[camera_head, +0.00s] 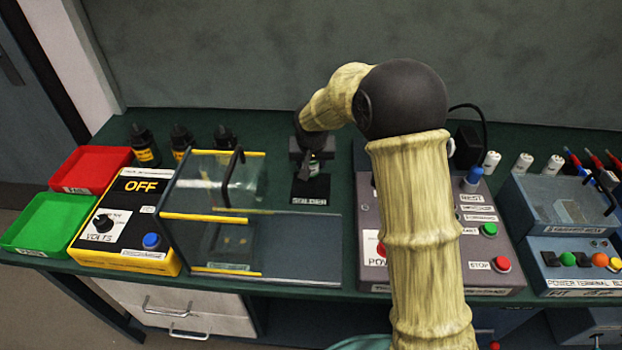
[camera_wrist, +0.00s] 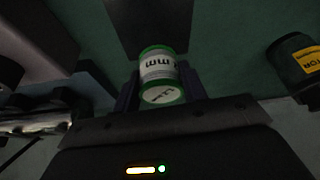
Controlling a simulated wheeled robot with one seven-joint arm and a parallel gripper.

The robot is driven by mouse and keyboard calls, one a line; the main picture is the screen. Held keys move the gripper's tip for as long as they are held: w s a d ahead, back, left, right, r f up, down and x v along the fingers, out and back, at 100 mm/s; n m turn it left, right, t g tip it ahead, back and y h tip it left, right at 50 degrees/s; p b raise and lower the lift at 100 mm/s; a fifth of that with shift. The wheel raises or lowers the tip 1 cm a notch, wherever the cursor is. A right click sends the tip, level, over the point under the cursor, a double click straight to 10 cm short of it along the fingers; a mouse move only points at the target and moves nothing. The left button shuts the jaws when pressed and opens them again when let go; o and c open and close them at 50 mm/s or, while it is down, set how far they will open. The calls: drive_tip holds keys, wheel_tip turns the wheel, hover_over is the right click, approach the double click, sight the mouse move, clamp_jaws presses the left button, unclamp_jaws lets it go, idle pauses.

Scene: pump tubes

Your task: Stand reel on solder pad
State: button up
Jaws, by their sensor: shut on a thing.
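The solder reel (camera_wrist: 161,76), green-rimmed with a white printed label, sits between the fingers of my gripper (camera_wrist: 160,88) in the wrist view. My gripper (camera_head: 314,170) is shut on it. In the head view the reel (camera_head: 314,168) is small and partly covered by the gripper. The black solder pad (camera_head: 310,187), with a "SOLDER" label on its front, lies on the green bench just below the reel. The pad also shows as a dark area in the wrist view (camera_wrist: 150,22). I cannot tell whether the reel touches the pad.
A clear hinged box (camera_head: 215,215) stands left of the pad, its open lid close by. A grey control box (camera_head: 480,240) stands at the right. Dark bottles (camera_head: 182,140) stand at the back left. Red (camera_head: 90,168) and green (camera_head: 45,222) trays are at far left.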

sight(311, 186)
drive_tip(key=shift+f, duration=0.8)
drive_tip(key=shift+f, duration=1.9)
drive_tip(key=shift+f, duration=0.1)
drive_tip(key=o, duration=1.2)
drive_tip(key=v, duration=1.2)
